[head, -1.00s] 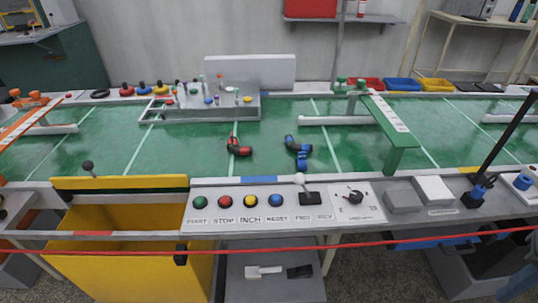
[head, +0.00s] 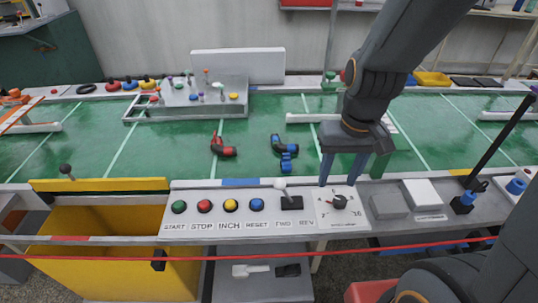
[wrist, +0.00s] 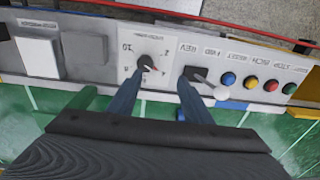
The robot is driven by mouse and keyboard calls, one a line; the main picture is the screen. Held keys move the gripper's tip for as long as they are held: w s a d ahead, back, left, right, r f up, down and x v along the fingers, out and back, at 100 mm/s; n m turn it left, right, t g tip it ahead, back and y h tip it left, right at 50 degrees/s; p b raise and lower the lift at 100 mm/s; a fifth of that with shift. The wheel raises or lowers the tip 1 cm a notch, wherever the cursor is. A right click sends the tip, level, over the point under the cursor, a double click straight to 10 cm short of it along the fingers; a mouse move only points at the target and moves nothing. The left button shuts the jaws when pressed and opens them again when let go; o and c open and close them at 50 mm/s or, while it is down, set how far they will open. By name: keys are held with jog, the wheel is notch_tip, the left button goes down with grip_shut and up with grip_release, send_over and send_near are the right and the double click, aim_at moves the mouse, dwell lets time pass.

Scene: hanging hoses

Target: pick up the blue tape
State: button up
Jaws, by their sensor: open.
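My gripper (head: 339,181) is open and empty, pointing down over the control panel near its black dial (head: 339,201). In the wrist view its two fingers (wrist: 161,80) stand apart, with the dial (wrist: 147,63) just beyond them. A small blue ring-like piece (head: 517,186), perhaps the blue tape, sits on a white block at the far right of the front ledge, well to the right of my gripper. It is too small to be sure.
A red and black piece (head: 222,148) lies on the belt. Grey and white boxes (head: 422,192) and a black slanted pole (head: 500,143) stand right of the dial. A red cord (head: 120,258) crosses the front. Coloured buttons (head: 204,206) and a lever line the panel.

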jog(key=w+a+t+p, duration=0.2)
jog(key=w+a+p, duration=0.4)
jog(key=w, duration=0.2)
jog(key=t+p, duration=0.2)
jog(key=p, duration=0.3)
send_over(286, 154)
jog(key=s+d, duration=0.1)
jog(key=s, duration=0.1)
notch_tip(286, 154, down, 2)
jog(key=shift+w+f+n, duration=0.3)
jog(key=shift+f, duration=0.6)
jog(key=x, duration=0.4)
jog(key=shift+s+a+p, duration=0.25)
jog(key=shift+a+p, duration=0.05)
jog(key=shift+x, duration=0.85)
jog(key=c, duration=1.1)
